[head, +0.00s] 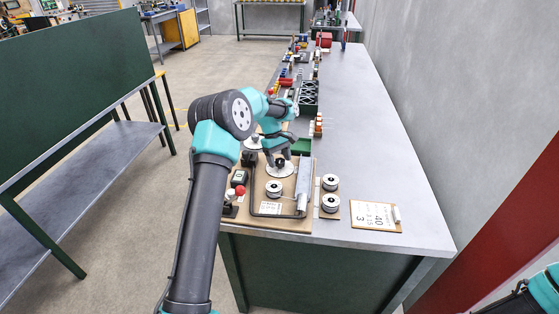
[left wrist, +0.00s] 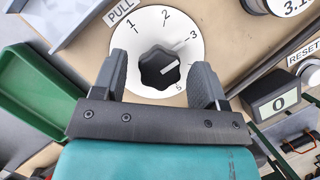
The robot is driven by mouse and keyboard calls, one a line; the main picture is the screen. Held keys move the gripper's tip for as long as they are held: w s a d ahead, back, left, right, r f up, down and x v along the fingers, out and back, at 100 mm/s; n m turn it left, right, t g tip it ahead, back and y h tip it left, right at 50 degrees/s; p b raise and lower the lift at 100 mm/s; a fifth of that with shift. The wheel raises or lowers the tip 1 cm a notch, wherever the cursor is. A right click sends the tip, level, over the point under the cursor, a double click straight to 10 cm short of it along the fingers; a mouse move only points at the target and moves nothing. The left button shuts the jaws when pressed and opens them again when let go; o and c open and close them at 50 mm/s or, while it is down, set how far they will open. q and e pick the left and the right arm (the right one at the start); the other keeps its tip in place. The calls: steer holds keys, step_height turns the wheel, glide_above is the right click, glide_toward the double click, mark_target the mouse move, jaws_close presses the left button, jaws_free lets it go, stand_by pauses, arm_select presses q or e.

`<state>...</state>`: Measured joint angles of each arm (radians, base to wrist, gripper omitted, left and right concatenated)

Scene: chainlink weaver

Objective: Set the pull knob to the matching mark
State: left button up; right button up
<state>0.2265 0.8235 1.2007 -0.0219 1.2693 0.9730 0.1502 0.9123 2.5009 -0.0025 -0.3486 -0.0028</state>
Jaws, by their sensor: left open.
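The black pull knob (left wrist: 160,68) sits on a round white dial (left wrist: 153,28) with a PULL label beside it. The marks 1, 2, 3 and 5 show; the spot between 3 and 5 is partly behind a finger. The knob's white line points right, between 3 and 5. My left gripper (left wrist: 160,60) is open, one finger on each side of the knob; contact cannot be told. In the head view the gripper (head: 283,152) is above the dial (head: 280,170). A card (head: 375,215) lies at the right with small numbers, apparently 40, 11.5 and 3.
A counter box reading 0 (left wrist: 278,102) and a red button (head: 240,190) stand on the board's left side. A green bin (left wrist: 38,95) is close to the gripper.

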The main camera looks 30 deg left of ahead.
arm_select(q)
steer(key=shift+d+f, duration=0.1)
steer(key=shift+f, duration=0.15)
steer(key=c, duration=0.9)
steer(key=shift+m, duration=0.5)
steer(key=m+g, duration=0.1)
steer(key=m, duration=0.2)
steer(key=shift+m+g+y, duration=0.3)
steer(key=shift+y, duration=0.1)
steer(key=shift+w+d+m+g+y, duration=0.15)
steer(key=shift+m+y, duration=0.25)
steer(key=shift+m, duration=0.7)
steer(key=shift+s+a+m+g+y, duration=0.15)
steer(key=shift+m+y, duration=0.25)
steer(key=shift+m, duration=0.7)
steer(key=shift+w, duration=0.1)
